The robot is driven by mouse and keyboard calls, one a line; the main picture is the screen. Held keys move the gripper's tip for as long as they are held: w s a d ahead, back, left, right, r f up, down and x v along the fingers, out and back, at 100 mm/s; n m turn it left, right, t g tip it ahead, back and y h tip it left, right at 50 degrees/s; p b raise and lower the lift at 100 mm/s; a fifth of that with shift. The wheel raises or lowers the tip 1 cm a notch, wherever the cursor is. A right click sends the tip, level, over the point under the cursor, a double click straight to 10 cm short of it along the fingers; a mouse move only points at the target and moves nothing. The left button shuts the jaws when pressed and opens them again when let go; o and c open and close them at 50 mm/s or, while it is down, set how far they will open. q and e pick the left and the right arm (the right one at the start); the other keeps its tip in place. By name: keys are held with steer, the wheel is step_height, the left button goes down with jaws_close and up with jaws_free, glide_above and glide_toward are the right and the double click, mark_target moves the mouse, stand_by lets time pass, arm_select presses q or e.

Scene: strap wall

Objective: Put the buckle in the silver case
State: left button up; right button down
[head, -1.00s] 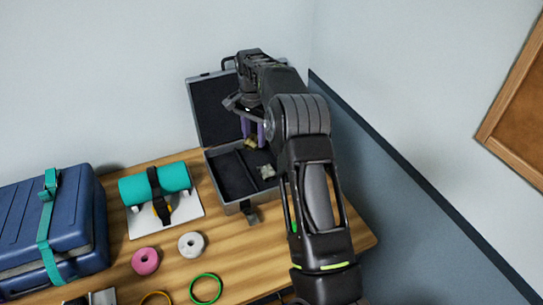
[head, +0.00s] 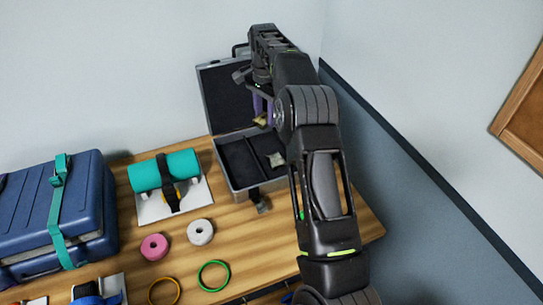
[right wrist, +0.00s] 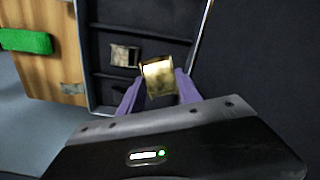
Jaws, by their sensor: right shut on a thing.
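The silver case (head: 231,187) stands open at the back right of the table, its dark lid (head: 232,100) upright behind it. My right gripper (head: 262,108) is shut on a brass-coloured buckle (head: 261,119) and holds it above the back of the case, near the lid. In the right wrist view the buckle (right wrist: 157,80) sits between the two purple fingers. A second, silver-grey buckle (head: 276,160) lies inside the case; it also shows in the right wrist view (right wrist: 124,55). My right arm hides the case's right side. My left gripper is out of view.
A blue suitcase (head: 85,205) with a teal strap stands at the left. A teal roll (head: 185,167) is strapped on a white stand (head: 150,212). Pink (head: 154,247) and white (head: 200,232) rolls and a green ring (head: 213,276) lie in front. A wall is close on the right.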

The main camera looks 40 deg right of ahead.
steer(key=b, duration=0.5)
glide_above(266, 146)
step_height(266, 146, down, 5)
steer(key=shift+f, duration=0.3)
steer(key=shift+f+p, duration=0.2)
steer(key=shift+p, duration=0.3)
step_height(266, 146, down, 3)
steer(key=shift+f+p, duration=0.2)
steer(key=shift+p, duration=0.15)
steer(key=shift+f, duration=0.25)
